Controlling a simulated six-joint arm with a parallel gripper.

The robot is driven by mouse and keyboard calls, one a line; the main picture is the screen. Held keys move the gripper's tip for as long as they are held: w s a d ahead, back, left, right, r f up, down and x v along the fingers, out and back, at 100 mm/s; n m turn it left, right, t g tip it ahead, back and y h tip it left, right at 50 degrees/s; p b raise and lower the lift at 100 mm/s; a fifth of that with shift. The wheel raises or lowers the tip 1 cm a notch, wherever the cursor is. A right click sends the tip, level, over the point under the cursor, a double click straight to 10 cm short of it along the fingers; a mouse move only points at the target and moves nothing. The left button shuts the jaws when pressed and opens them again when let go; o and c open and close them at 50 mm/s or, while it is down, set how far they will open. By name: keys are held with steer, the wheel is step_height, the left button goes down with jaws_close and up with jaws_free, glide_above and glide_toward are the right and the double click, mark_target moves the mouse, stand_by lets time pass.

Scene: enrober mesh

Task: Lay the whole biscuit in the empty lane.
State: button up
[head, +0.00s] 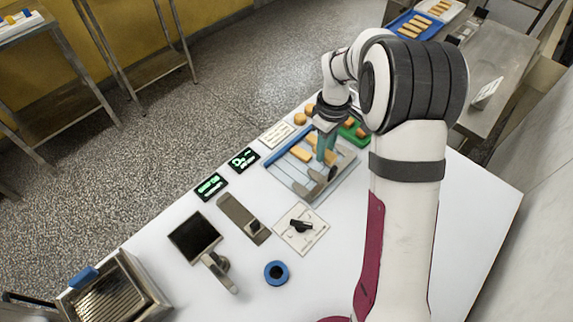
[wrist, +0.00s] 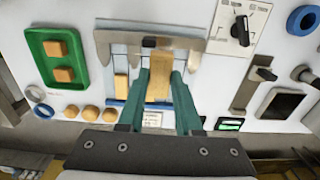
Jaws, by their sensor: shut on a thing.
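My gripper (wrist: 160,75) has teal fingers, shut on a long tan biscuit (wrist: 159,87) that looks whole, lengthwise between them. It is over the mesh frame (wrist: 108,40) with its lanes. I cannot tell whether the biscuit touches the lane bed. Another biscuit (wrist: 121,87) lies in a lane to the left in the wrist view, apart from the fingers. In the head view my gripper (head: 327,152) is over the mesh, with a biscuit (head: 301,153) lying in a lane to its left. My fingers hide part of the lanes.
A green tray (wrist: 37,70) with two biscuit pieces stands beside the mesh. Several round biscuits (wrist: 91,113) line up near a label card. A dial plate (head: 317,221), a blue ring (head: 277,283) and a dark square pan (head: 194,238) occupy the table nearer me.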

glide_above(287, 168)
steer(key=f, duration=0.5)
steer(key=shift+s+d+f, duration=0.1)
steer(key=shift+d+f, duration=0.1)
steer(key=shift+d, duration=0.05)
steer(key=shift+a+f, duration=0.2)
steer(key=shift+f, duration=1.95)
steer(key=shift+f, duration=0.1)
steer(key=o, duration=1)
